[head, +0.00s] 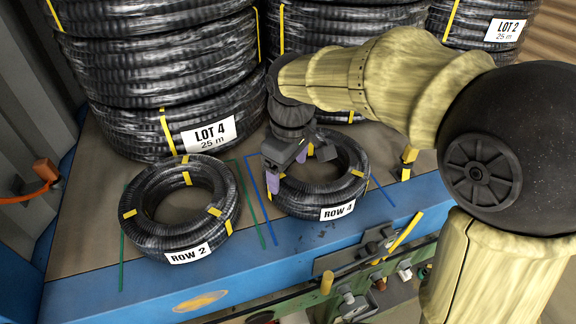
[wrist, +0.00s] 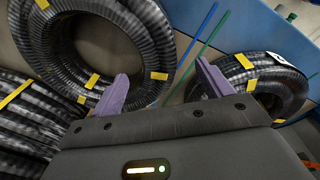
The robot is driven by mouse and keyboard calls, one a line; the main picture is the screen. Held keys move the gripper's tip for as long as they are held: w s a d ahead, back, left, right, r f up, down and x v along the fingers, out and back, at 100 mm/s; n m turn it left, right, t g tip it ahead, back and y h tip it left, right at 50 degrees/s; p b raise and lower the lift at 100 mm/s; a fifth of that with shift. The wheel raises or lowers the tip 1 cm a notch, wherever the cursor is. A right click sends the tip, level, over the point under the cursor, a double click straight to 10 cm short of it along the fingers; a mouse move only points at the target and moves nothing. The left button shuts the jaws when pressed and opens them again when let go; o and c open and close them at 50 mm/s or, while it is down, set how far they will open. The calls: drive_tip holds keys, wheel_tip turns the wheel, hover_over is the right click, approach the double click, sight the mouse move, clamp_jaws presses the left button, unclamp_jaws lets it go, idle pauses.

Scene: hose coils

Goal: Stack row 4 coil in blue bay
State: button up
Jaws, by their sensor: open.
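The row 4 coil (head: 325,197) is a black ribbed hose ring with yellow ties and a white ROW 4 label. In the head view it lies flat between the blue bay's lines (head: 257,203). My gripper (head: 290,170) is open above the coil's left side, one purple finger near the outer edge and the other towards the hole. In the wrist view (wrist: 162,68) the left finger overlaps the row 4 coil (wrist: 95,80) and the right finger is outside it. Whether the fingers touch the coil is unclear.
The ROW 2 coil (head: 180,240) lies left, in a green-lined bay (head: 122,245); it also shows in the wrist view (wrist: 285,85). Tall hose stacks, LOT 4 (head: 165,75) and LOT 2 (head: 470,20), stand behind. The blue bench edge (head: 150,285) runs along the front.

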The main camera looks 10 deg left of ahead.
drive_tip(key=shift+r+p, duration=0.3)
drive_tip(key=shift+r, duration=0.2)
wheel_tip(320, 180, up, 17)
drive_tip(key=s+d+b, duration=0.1)
drive_tip(key=b, duration=0.2)
drive_tip(key=shift+s+r, duration=0.15)
drive_tip(key=shift+s, duration=0.2)
idle(0.8)
